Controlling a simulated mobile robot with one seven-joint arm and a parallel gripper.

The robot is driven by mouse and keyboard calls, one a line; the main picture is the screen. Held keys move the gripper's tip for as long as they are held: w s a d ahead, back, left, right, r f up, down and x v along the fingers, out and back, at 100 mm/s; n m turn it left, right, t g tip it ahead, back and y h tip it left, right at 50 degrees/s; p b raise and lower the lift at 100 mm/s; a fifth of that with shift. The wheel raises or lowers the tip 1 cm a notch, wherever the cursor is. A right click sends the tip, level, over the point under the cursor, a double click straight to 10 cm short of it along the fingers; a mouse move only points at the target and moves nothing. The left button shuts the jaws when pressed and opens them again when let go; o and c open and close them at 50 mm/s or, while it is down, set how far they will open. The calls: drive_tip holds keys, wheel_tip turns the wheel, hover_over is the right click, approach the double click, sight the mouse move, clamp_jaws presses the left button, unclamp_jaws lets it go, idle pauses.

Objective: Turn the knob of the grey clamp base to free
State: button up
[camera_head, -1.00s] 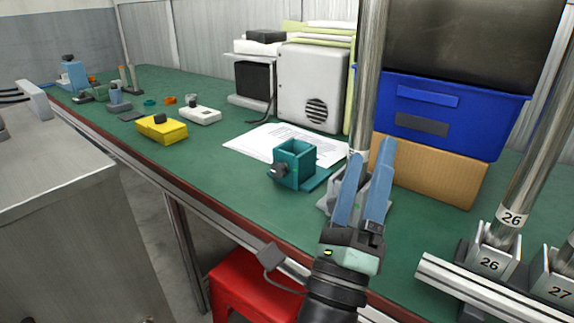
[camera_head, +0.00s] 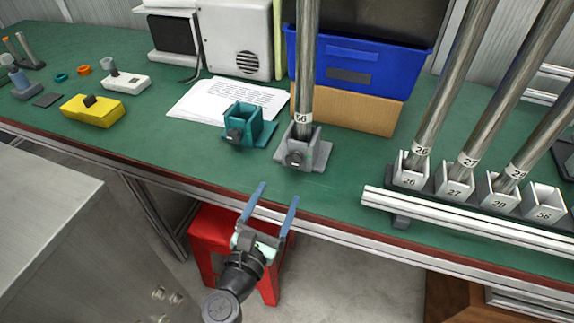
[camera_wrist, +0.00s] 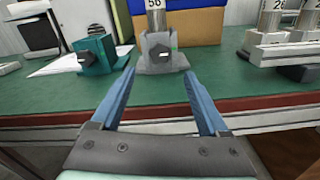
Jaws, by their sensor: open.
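The grey clamp base (camera_head: 309,162) stands on the green bench, with a metal pole (camera_head: 305,60) upright in it. Its dark knob (camera_head: 295,158) is on the front face, and the knob also shows in the wrist view (camera_wrist: 160,53). My gripper (camera_head: 277,193) is open and empty, in front of the bench edge and short of the base. In the wrist view the base (camera_wrist: 161,66) lies straight ahead, between and beyond the two blue fingers.
A teal clamp base (camera_head: 262,131) with its own knob stands just left. A rack of numbered poles (camera_head: 455,183) is at right, behind a white rail (camera_head: 470,218). A blue bin (camera_head: 360,62) on a cardboard box (camera_head: 350,112) is behind. A red stool (camera_head: 207,232) is below.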

sight(292, 163)
drive_tip(key=b+x, duration=0.1)
drive_tip(key=x, duration=0.8)
drive_tip(key=shift+w, duration=0.1)
drive_tip(key=shift+c, duration=0.3)
clamp_jaws()
